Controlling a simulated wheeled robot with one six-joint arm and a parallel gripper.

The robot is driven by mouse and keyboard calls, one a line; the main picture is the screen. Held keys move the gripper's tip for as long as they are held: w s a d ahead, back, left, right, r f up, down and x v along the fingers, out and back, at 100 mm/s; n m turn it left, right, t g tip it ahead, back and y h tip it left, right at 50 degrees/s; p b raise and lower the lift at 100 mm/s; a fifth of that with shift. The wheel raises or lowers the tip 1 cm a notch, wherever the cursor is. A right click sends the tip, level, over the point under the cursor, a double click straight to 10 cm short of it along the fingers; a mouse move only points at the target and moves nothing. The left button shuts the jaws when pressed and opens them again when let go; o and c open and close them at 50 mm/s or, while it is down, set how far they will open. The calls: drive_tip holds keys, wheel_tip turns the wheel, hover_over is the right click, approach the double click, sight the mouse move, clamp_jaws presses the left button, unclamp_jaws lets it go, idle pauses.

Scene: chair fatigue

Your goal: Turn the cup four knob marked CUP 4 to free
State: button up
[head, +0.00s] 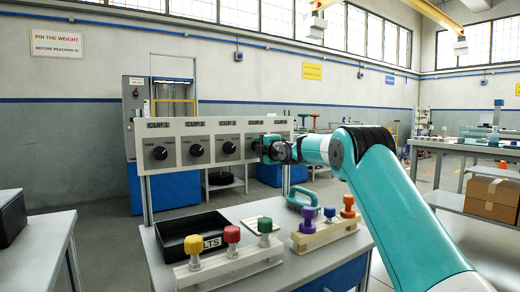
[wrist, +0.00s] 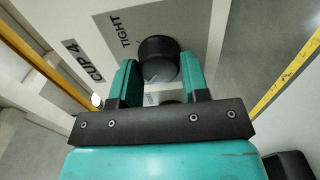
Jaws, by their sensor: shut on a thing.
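The CUP 4 knob (wrist: 158,58) is round and black on the white panel (wrist: 222,20), seen in the wrist view between the two teal fingers of my gripper (wrist: 159,82). The fingers are shut on it, one on each side. A thin pale mark shows on the knob's face. The CUP 4 label (wrist: 83,62) and the word TIGHT (wrist: 128,30) are printed beside the knob; the word FREE is not visible there. In the head view my gripper (head: 265,149) is at the panel below the CUP 4 label and hides that knob.
Other black knobs, CUP 1 (head: 159,153), CUP 2 (head: 196,150) and CUP 3 (head: 229,147), line the panel to the left. Below it, the table holds a black tray (head: 164,232), wooden blocks with coloured knobs (head: 231,233) and a teal handled tool (head: 306,197).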

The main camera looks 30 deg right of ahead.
drive_tip(key=o, duration=0.9)
drive_tip(key=s, duration=1.1)
drive_tip(key=s+b, duration=0.1)
drive_tip(key=s, duration=0.5)
drive_tip(key=shift+s+d, duration=0.2)
drive_tip(key=shift+d, duration=0.05)
